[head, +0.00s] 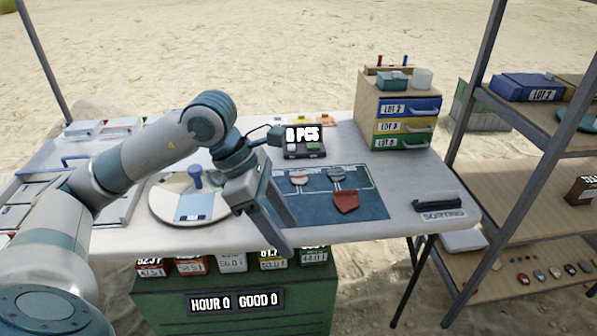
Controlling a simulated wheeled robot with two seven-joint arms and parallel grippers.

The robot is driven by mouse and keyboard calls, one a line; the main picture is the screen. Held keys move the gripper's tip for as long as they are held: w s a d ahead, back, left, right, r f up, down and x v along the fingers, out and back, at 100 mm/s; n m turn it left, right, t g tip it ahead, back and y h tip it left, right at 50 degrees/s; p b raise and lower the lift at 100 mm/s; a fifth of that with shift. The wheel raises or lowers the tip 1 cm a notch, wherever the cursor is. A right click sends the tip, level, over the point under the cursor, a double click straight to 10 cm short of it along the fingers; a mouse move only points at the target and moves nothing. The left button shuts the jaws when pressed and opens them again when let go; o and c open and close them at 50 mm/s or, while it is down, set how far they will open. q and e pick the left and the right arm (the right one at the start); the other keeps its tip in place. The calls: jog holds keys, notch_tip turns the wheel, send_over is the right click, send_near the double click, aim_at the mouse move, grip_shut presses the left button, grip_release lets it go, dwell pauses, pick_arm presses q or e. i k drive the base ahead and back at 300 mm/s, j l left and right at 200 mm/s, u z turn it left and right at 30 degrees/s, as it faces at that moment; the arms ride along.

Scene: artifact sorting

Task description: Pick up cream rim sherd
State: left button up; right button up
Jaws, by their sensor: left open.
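A small cream sherd (298,178) lies on the blue mat (375,208) near its upper left, with a reddish lower edge. I take it for the cream rim sherd. My left gripper (288,235) is open and hangs over the table's front edge and the left part of the mat, nearer to me than the sherd. No sherd shows between its fingers. The gripper hides the mat's left edge. My right gripper is not in view.
A grey-blue sherd (337,175) and a red sherd (346,201) share the mat. A counter box (304,142) reading "0 PCS" stands behind. A round sectioned tray (165,210) lies left, a drawer cabinet (370,115) back right.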

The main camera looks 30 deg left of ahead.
aim_at(297, 178)
jog(key=i+j, duration=1)
